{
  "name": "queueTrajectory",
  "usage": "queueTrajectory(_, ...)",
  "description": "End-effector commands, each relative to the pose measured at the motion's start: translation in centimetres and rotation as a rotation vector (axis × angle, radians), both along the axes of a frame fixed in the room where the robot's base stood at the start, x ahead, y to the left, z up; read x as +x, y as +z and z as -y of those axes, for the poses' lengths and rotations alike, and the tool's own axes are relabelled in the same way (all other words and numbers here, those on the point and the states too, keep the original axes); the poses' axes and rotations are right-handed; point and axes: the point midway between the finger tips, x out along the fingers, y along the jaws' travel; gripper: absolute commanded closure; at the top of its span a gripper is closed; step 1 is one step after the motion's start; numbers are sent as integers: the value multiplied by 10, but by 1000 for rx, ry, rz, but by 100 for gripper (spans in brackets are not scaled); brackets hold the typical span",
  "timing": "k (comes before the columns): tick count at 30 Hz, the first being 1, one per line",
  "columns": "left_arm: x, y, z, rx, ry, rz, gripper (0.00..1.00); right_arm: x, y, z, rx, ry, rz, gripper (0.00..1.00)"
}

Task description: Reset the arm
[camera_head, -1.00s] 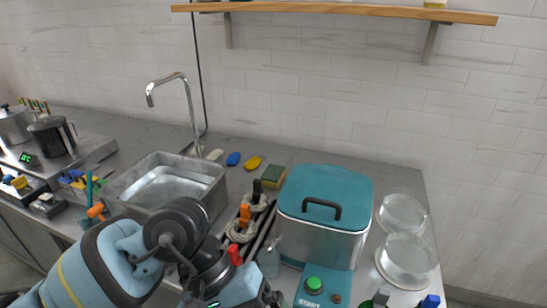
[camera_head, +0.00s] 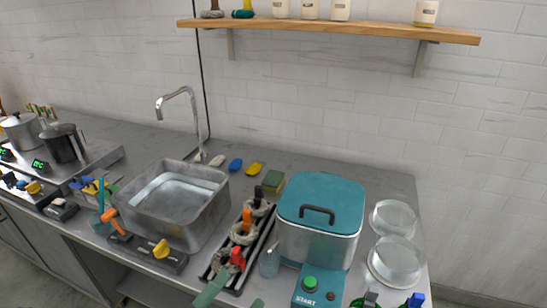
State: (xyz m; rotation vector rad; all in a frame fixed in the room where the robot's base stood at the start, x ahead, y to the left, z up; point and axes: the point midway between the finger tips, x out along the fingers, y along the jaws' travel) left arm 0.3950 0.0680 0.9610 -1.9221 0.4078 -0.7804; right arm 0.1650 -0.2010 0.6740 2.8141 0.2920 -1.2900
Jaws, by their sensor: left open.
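My left gripper (camera_head: 235,297) shows only by its green-teal fingertips at the bottom edge of the head view. They are spread apart with nothing seen between them, just in front of the rack's near end. The rest of my left arm is out of the frame, and my right gripper is not in view. Several wool skeins lie on a dark rack (camera_head: 216,270): one with a black clip (camera_head: 258,193), one with an orange clip (camera_head: 247,217) and one with a red clip (camera_head: 238,257).
A teal-lidded machine (camera_head: 320,205) with a green start button stands right of the rack. A metal basin (camera_head: 185,230) with water is left of it. Clear round dishes (camera_head: 397,262) sit at right. A wooden shelf (camera_head: 330,29) hangs above.

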Motion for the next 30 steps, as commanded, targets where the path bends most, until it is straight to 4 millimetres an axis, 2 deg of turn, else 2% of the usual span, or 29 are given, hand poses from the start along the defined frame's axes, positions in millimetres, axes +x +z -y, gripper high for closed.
queueTrajectory(1,-5,-25,-15,-66,45,-159,1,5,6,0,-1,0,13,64)
queueTrajectory(5,-28,-94,-53,-251,169,-552,1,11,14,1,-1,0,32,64)
queueTrajectory(9,-77,-163,-89,-444,317,-919,1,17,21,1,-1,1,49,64)
queueTrajectory(12,-119,-202,-108,-568,424,-1133,1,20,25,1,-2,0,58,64)
queueTrajectory(15,-157,-230,-122,-668,517,-1295,1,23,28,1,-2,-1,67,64)
queueTrajectory(18,-186,-246,-130,-734,584,-1398,1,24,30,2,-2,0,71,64)
queueTrajectory(21,-202,-255,-134,-773,622,-1454,1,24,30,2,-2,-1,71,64)
queueTrajectory(30,-208,-258,-135,-787,637,-1475,1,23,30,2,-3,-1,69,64)
